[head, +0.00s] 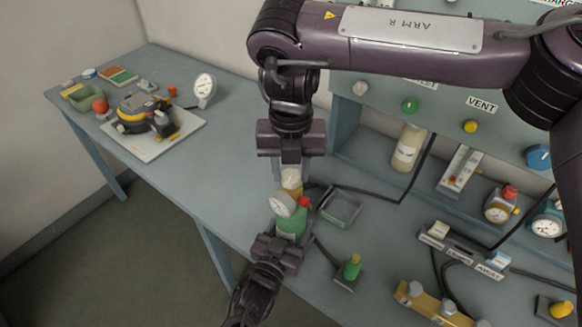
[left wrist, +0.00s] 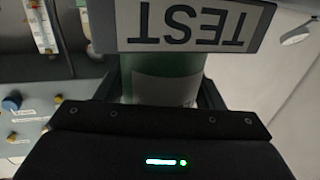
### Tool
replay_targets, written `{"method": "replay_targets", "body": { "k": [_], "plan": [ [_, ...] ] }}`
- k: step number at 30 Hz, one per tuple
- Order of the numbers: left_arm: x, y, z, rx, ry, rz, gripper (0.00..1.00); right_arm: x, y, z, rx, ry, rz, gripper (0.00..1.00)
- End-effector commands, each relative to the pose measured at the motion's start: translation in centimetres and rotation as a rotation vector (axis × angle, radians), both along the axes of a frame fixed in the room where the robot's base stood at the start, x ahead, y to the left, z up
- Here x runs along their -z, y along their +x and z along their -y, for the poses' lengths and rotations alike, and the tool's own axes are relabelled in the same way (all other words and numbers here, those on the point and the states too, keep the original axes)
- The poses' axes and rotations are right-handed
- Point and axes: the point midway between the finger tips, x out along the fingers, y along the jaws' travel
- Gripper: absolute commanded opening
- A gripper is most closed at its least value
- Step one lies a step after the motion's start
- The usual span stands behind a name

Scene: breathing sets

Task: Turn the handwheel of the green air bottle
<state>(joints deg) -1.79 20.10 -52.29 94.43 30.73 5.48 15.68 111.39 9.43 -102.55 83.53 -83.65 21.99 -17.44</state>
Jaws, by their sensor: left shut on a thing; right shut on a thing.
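My left gripper (head: 284,240) is shut around the bottle's body from the front. My right gripper (head: 290,172) points down from above, shut on the handwheel; its fingers partly hide it. In the left wrist view the green bottle (left wrist: 160,80) stands between my fingers, behind a plate reading TEST (left wrist: 195,25). The bottle's base is hidden.
A panel with knobs and a cream cylinder (head: 408,148) are at the back right. A white tray (head: 150,140) holds a mask at left. The bench between is clear.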

Motion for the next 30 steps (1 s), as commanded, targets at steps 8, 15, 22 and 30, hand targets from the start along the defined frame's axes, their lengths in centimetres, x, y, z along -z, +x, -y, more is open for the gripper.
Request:
{"method": "replay_targets", "body": {
  "k": [8,15,22,30],
  "plan": [
    [-0.09,-0.09,0.1,0.003,0.0,0.003,0.07,-0.09,0.23,0.08,0.268,0.002,0.006,0.14],
    [-0.08,-0.1,0.11,0.003,0.0,0.003,0.07,-0.09,0.25,0.1,0.496,0.001,0.007,0.14],
    [-0.08,-0.11,0.11,0.003,-0.001,0.003,0.07,-0.09,0.26,0.13,0.715,0.002,0.007,0.14],
    [-0.07,-0.11,0.1,0.003,-0.001,0.003,0.07,-0.08,0.26,0.16,0.971,0.002,0.007,0.14]
  ]
}}
